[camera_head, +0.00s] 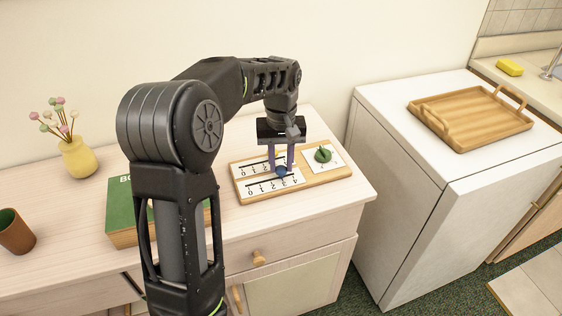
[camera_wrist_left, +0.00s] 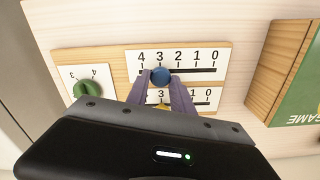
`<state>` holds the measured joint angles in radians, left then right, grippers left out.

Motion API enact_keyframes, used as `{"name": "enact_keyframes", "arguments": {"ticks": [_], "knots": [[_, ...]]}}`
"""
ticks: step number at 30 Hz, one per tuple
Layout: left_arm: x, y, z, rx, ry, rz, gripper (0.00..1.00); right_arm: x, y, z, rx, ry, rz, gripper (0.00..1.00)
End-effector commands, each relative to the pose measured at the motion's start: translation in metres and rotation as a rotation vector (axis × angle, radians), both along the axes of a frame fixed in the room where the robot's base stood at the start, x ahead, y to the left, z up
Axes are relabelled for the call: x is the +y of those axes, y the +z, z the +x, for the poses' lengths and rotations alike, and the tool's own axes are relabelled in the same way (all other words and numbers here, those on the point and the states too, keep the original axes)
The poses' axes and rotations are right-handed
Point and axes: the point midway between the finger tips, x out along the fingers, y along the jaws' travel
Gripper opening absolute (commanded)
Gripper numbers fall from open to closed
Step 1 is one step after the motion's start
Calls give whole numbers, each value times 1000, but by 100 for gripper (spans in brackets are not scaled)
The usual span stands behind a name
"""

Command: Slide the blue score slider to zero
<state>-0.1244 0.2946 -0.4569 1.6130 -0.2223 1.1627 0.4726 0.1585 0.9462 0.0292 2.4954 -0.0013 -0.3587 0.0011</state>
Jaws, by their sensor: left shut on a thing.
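The wooden score board (camera_head: 312,183) lies on the pale cabinet top. It has two slider scales numbered 0 to 4 and also shows in the left wrist view (camera_wrist_left: 119,72). The blue score slider (camera_wrist_left: 161,76) is a round knob on the near scale, at about 3. It also shows in the head view (camera_head: 281,172). My left gripper (camera_head: 281,170) points down with its purple fingers on both sides of the blue knob, shut on it. A yellow knob (camera_wrist_left: 162,106) on the other scale is partly hidden by the gripper. My right gripper is out of view.
A green dial (camera_head: 323,154) sits at the board's right end. A green book or game box (camera_head: 119,205) lies left of the board, partly behind my arm. A yellow vase (camera_head: 79,159) and brown cup (camera_head: 15,232) stand farther left. A wooden tray (camera_head: 470,117) rests on the white appliance.

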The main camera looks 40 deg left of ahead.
Motion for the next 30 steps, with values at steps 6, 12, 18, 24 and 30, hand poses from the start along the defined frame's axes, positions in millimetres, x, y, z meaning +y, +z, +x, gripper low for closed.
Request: {"name": "enact_keyframes", "arguments": {"ticks": [6, 12, 18, 24, 30], "knots": [[0, 0, 0, 0, 0, 0, 0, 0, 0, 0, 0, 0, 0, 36], [0, 0, 0, 0, 0, 0, 0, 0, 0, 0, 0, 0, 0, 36], [1, 0, -2, -1, 1, -1, 0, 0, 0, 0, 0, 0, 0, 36], [20, 1, -27, -1, 5, -1, 0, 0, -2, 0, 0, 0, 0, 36], [47, 1, -66, 0, 5, 0, 0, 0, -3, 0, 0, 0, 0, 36]]}}
